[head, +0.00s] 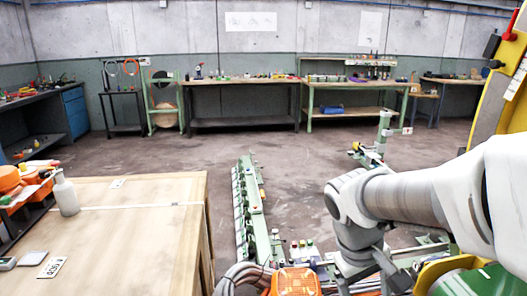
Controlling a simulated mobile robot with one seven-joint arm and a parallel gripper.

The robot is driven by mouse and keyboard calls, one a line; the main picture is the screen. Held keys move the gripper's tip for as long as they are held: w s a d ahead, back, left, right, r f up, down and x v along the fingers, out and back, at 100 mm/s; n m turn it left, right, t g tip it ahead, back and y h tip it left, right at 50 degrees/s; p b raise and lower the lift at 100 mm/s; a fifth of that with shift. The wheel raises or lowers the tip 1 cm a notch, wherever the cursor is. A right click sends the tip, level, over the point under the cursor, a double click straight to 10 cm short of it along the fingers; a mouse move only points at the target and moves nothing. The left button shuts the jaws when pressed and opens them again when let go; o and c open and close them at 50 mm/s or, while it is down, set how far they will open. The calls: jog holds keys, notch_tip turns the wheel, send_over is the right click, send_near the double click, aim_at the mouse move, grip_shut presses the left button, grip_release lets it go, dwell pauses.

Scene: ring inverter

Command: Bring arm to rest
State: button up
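My arm (405,195), white and grey, reaches in from the right edge. It runs left to a rounded grey joint (350,200) and bends down there. Below the joint, a narrower grey section (360,240) drops toward the cluttered machine parts at the bottom of the head view. Dark parts around its lower end blend with the machinery behind. I cannot make out the fingers, or whether anything is held.
A wooden table (140,245) fills the lower left, with a white bottle (65,194) on it. A green rail (247,210) stands beside it. An orange box (295,281) is at the bottom. A yellow frame (497,95) rises at right. Open floor lies beyond.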

jog(key=s+a+r+m+t+y, duration=0.3)
jog(key=s+a+r+t, duration=0.15)
jog(key=s+r, duration=0.2)
notch_tip(320, 180, up, 18)
jog(key=p, duration=1.7)
jog(key=shift+s+t+p, duration=0.3)
jog(key=shift+t+p, duration=0.05)
jog(key=shift+p, duration=0.05)
jog(key=shift+d+f, duration=0.1)
jog(key=c, duration=0.5)
jog(key=shift+d, duration=0.2)
